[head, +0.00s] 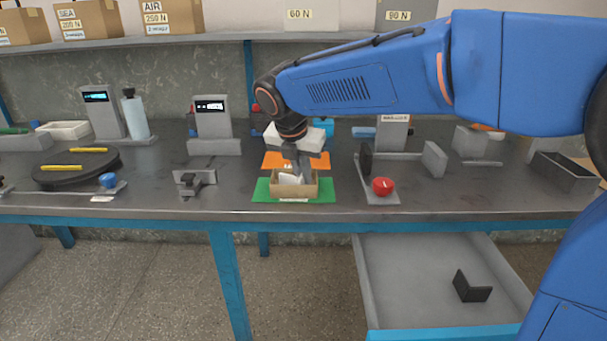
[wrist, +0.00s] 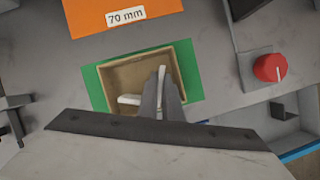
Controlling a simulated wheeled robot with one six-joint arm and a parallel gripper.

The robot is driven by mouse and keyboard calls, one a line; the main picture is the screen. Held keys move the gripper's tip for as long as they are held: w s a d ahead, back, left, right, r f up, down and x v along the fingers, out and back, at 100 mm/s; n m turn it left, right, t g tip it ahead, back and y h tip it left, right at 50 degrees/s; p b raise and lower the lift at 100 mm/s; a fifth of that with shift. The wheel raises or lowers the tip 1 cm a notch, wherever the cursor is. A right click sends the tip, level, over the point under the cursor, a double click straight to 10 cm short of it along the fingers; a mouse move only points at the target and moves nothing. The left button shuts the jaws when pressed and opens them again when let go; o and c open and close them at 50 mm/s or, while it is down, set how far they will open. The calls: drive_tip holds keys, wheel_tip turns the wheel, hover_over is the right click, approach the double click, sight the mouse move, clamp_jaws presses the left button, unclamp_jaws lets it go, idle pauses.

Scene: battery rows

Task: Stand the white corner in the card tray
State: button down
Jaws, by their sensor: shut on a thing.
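The card tray (head: 311,188) is a small brown box on a green mat (head: 327,194) near the front edge of the bench. It also shows in the wrist view (wrist: 112,73). The white corner (head: 289,179) is inside the tray's outline, and in the wrist view one white plate (wrist: 129,100) lies to the left of the fingers and another edge shows at them. My gripper (head: 303,174) points down into the tray and is shut on the white corner. The fingers (wrist: 166,95) hide part of the corner, and I cannot tell whether it touches the tray floor.
An orange mat (head: 283,160) marked 70 mm lies behind the green one. A fixture with a red knob (head: 382,186) stands close to the right. A grey clamp (head: 190,183) stands left. An open drawer (head: 415,280) below holds a black corner (head: 471,288).

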drive_tip(key=shift+f, duration=0.15)
drive_tip(key=c, duration=2.2)
unclamp_jaws()
drive_tip(key=v, duration=1.2)
drive_tip(key=s+d+f+m+y, duration=0.1)
drive_tip(key=s+d+f+m, duration=0.2)
drive_tip(key=s+d+m, duration=0.5)
drive_tip(key=s+d+f+m, duration=0.25)
drive_tip(key=d+m, duration=0.35)
drive_tip(key=d, duration=0.5)
drive_tip(key=s+d+f+m, duration=0.3)
drive_tip(key=s+f+m, duration=0.2)
drive_tip(key=s+d+f+m, duration=0.3)
drive_tip(key=s+f+m, duration=0.1)
drive_tip(key=m, duration=0.2)
drive_tip(key=s+d+f+m, duration=0.4)
drive_tip(key=s+f+m, duration=0.1)
drive_tip(key=m, duration=0.1)
drive_tip(key=shift+s+d+f+t+y, duration=0.1)
drive_tip(key=shift+s+f+t+y, duration=0.2)
drive_tip(key=shift+f+t+y, duration=0.1)
